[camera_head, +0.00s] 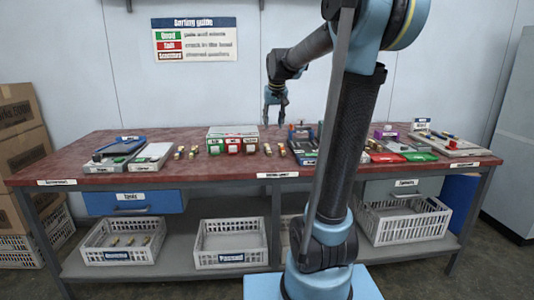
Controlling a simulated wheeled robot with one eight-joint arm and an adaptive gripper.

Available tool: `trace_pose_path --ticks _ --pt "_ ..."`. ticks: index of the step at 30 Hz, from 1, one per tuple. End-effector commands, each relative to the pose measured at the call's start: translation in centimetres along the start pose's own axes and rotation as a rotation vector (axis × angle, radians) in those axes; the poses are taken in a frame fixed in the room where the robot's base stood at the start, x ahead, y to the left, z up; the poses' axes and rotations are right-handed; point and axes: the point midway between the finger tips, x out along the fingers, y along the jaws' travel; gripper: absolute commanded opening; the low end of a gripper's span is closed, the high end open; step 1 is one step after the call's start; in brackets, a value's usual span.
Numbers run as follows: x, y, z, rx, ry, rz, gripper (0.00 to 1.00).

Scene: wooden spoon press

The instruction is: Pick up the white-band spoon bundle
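Several small tan bundles lie on the red tabletop (225,172). One pair, including a bundle (181,153), lies left of the box with red-fronted and green-fronted bins. Another pair, including a bundle (267,149) and a bundle (282,150), lies right of that box. The bundles are too small for me to tell which one has a white band. My gripper (275,123) hangs fingers down above the back middle of the table, apart from the bundles. Its two fingers stand apart with nothing visible between them.
The bin box (232,132) stands at the table's middle. Grey trays (153,156) are at the left, and a cluttered organiser (303,145) is right of the bundles. Red and green mats (385,158) and a board (455,146) are at the right. White crates (230,245) sit on the lower shelf.

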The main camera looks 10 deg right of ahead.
Motion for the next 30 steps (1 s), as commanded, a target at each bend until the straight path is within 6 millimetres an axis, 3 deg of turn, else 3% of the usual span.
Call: trace_pose_path --ticks 4,10,24,30 --pt "0.3 -0.6 -2.8 -0.003 0.011 -0.002 0.39" --pt "1.4 -0.8 -3.7 -0.003 0.016 -0.003 0.39" --pt "9.4 -0.8 -3.8 -0.003 0.016 -0.003 0.39" --pt "11.9 -0.8 -3.8 -0.004 0.016 -0.004 0.39"
